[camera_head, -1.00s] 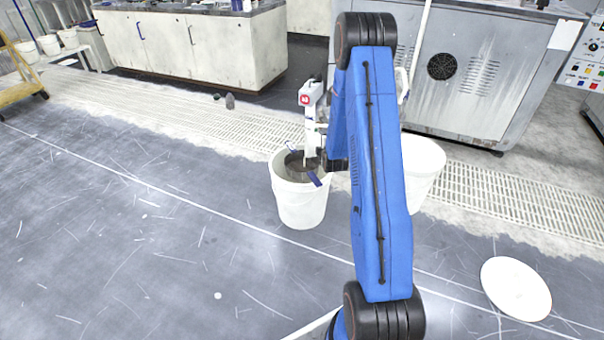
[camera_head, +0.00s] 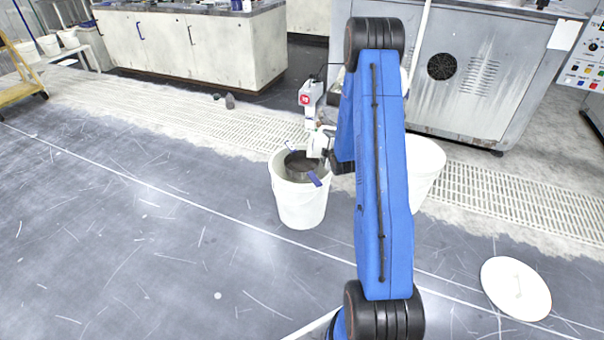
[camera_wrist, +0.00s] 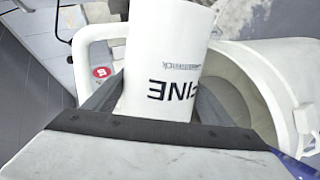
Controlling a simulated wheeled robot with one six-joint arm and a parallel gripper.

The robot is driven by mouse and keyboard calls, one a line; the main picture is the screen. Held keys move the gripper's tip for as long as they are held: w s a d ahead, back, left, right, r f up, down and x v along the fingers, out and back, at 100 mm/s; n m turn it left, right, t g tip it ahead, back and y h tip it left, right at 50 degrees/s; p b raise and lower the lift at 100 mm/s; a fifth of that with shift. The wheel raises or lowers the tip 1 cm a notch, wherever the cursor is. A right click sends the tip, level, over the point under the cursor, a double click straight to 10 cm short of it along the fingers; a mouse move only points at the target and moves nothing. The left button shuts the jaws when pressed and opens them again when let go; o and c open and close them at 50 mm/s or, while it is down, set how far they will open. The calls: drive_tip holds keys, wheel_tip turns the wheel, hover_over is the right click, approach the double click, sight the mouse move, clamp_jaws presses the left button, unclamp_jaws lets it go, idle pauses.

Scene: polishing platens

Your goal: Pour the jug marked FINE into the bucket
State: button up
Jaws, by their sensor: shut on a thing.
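In the wrist view my gripper (camera_wrist: 155,104) is shut on a white jug (camera_wrist: 165,45), one finger on each side. The dark word FINE reads upside down on the jug's wall. In the head view the jug (camera_head: 319,142) is small and partly hidden by my gripper (camera_head: 330,155), at the right part of the rim of a white bucket (camera_head: 301,208). The bucket stands on the floor, with something dark and blue clips at its mouth. A white bucket-like opening (camera_wrist: 245,60) lies right of the jug in the wrist view. I cannot see any liquid flowing.
A white device with a red label (camera_head: 305,99) stands behind the bucket. Another white container (camera_head: 425,172) is partly behind my arm. A white disc (camera_head: 516,288) lies on the floor at right. A metal cabinet (camera_head: 470,85) stands behind. The floor at left is clear.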

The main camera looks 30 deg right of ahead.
drive_tip(key=shift+s+d+f+m, duration=0.25)
drive_tip(key=shift+d+f+m, duration=0.05)
drive_tip(key=shift+d, duration=0.3)
drive_tip(key=shift+a, duration=0.1)
